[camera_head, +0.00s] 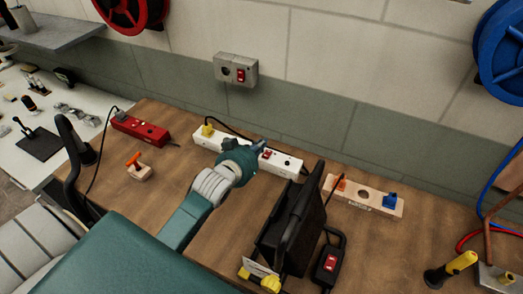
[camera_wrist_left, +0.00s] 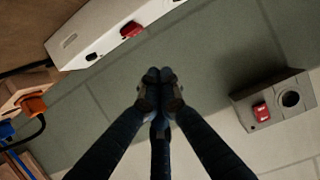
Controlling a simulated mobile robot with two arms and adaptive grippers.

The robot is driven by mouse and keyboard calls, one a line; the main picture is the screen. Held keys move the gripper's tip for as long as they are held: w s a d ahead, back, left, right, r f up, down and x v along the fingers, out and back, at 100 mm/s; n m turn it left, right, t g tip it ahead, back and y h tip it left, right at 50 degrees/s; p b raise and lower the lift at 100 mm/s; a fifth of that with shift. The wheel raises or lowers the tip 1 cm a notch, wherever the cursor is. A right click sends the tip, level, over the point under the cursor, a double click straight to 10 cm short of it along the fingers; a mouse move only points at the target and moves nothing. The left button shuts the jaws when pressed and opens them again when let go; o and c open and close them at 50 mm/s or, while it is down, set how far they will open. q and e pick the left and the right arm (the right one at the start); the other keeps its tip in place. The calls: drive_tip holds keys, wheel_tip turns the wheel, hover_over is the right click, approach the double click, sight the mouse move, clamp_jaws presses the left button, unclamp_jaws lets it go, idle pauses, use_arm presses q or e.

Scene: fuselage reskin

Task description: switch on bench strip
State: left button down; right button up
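A long white power strip (camera_head: 285,163) lies on the wooden bench along the wall, with a yellow plug (camera_head: 207,130) at its left end. Its red rocker switch (camera_head: 267,153) shows beside my left gripper (camera_head: 261,145); I cannot tell the rocker's position. My left wrist and gripper hide the strip's middle part. In the left wrist view the strip (camera_wrist_left: 85,35) and its red rocker (camera_wrist_left: 131,29) are at the upper left. There my left gripper's fingertips (camera_wrist_left: 158,76) are together, with nothing seen between them. My right gripper is not in view.
A grey wall box (camera_head: 236,69) with a red switch is above the strip. A red strip (camera_head: 140,128) lies left, a wooden block (camera_head: 363,195) with orange and blue plugs right. A black upright device (camera_head: 292,228) and a black switch box (camera_head: 328,264) stand in front.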

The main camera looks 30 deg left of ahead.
sight(267, 154)
use_arm(q)
drive_tip(key=f, duration=0.3)
drive_tip(key=shift+w+f+p, duration=0.2)
drive_tip(key=shift+w+p, duration=0.15)
drive_tip(key=shift+w, duration=0.05)
drive_tip(key=shift+s+f, duration=0.2)
drive_tip(key=shift+f, duration=0.25)
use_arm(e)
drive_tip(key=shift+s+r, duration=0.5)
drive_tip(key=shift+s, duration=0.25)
use_arm(q)
drive_tip(key=shift+w+f, duration=0.1)
